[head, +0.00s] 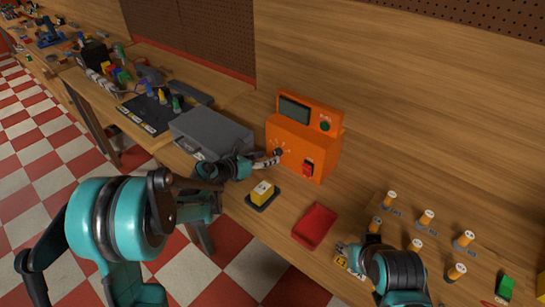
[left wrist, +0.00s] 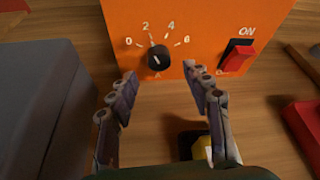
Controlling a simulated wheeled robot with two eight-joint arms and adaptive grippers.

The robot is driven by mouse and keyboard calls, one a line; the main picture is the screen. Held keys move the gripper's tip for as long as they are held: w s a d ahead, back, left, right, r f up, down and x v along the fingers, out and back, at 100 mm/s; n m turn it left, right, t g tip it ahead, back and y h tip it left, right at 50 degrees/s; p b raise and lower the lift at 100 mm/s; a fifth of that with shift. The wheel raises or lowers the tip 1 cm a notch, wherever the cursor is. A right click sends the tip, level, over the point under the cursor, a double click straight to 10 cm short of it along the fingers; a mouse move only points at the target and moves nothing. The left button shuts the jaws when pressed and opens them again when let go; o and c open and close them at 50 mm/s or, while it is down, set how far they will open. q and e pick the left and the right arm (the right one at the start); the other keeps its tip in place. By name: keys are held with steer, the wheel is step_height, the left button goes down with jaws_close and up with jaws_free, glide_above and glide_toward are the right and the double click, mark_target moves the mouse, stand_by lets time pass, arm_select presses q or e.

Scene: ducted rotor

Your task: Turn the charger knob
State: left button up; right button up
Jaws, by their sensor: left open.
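The orange charger (head: 297,150) stands upright on the bench against the wooden back panel. Its black knob (left wrist: 158,57) sits on the front face below a printed scale of 0, 2, 4 and 6. A light mark on the knob seems to point near the 2. My left gripper (head: 268,161) is in front of the knob. In the left wrist view my left gripper (left wrist: 161,78) is open, with its fingers on either side of and a little short of the knob, apart from it. My right gripper (head: 350,260) is low over the bench; its fingers are unclear.
A red rocker switch (left wrist: 237,56) marked ON is right of the knob. A grey case (head: 212,133) stands left of the charger. A yellow block on a dark base (head: 262,194) and a red tray (head: 315,226) lie in front. Several orange pegs (head: 426,218) stand at right.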

mark_target(275, 154)
arm_select(q)
steer(key=shift+b+x, duration=0.4)
steer(key=shift+x, duration=1.6)
arm_select(e)
steer(key=shift+f, duration=0.6)
arm_select(q)
jaws_close()
steer(key=shift+m+t+y, duration=0.5)
steer(key=shift+m+y, duration=0.2)
steer(key=shift+m, duration=0.5)
arm_select(e)
steer(key=shift+f, duration=0.15)
arm_select(q)
steer(key=shift+s+d+m+t+y+b, duration=0.1)
steer(key=shift+m+t+y+b, duration=0.45)
steer(key=shift+m, duration=0.45)
arm_select(e)
steer(key=shift+f, duration=0.35)
